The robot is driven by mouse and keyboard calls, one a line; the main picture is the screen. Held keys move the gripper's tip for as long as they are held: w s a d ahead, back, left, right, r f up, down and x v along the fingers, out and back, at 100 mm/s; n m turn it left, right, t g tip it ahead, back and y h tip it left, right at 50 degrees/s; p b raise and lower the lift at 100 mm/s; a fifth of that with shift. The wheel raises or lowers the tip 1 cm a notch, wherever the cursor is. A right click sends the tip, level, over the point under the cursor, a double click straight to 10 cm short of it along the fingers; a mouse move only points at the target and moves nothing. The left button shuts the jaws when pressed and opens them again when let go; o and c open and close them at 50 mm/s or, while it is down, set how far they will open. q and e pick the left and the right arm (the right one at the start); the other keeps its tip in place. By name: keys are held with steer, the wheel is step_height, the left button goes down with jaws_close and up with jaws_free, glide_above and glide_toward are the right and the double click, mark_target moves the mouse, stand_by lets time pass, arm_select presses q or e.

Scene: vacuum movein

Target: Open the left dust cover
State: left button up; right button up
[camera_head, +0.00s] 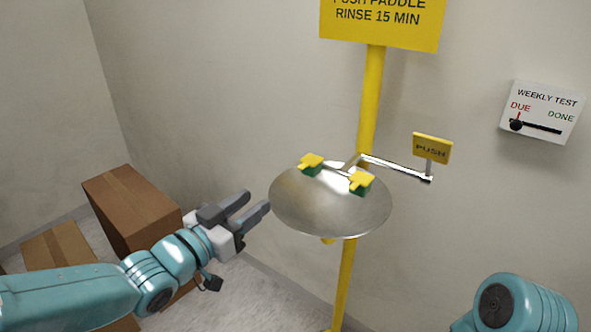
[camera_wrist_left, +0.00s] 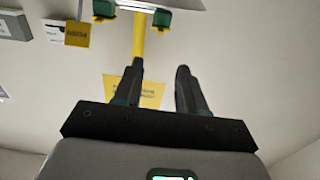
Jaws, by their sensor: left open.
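The left dust cover (camera_head: 312,160) is a small yellow cap on a green eyewash nozzle, at the left side of a round steel bowl (camera_head: 300,215). It looks closed over its nozzle. A matching right dust cover (camera_head: 361,180) sits to its right. My left gripper (camera_head: 258,201) is open and empty, just left of the bowl's rim and apart from the left cover. In the left wrist view, my open fingers (camera_wrist_left: 160,68) point toward the bowl; two green nozzles (camera_wrist_left: 162,17) show at the top edge. My right gripper is out of view.
A yellow post (camera_head: 371,100) carries the bowl and a yellow sign (camera_head: 383,20). A PUSH paddle (camera_head: 432,148) sticks out at right. A weekly-test board (camera_head: 541,112) hangs on the wall. Cardboard boxes (camera_head: 130,205) stand at left, behind my left arm.

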mark_target(299, 168)
arm_select(q)
steer(key=p+x, duration=0.2)
steer(key=x, duration=1.2)
steer(key=shift+w+d+f+p, duration=0.1)
steer(key=shift+w+d+p, duration=0.1)
steer(key=shift+w+p, duration=0.1)
jaws_close()
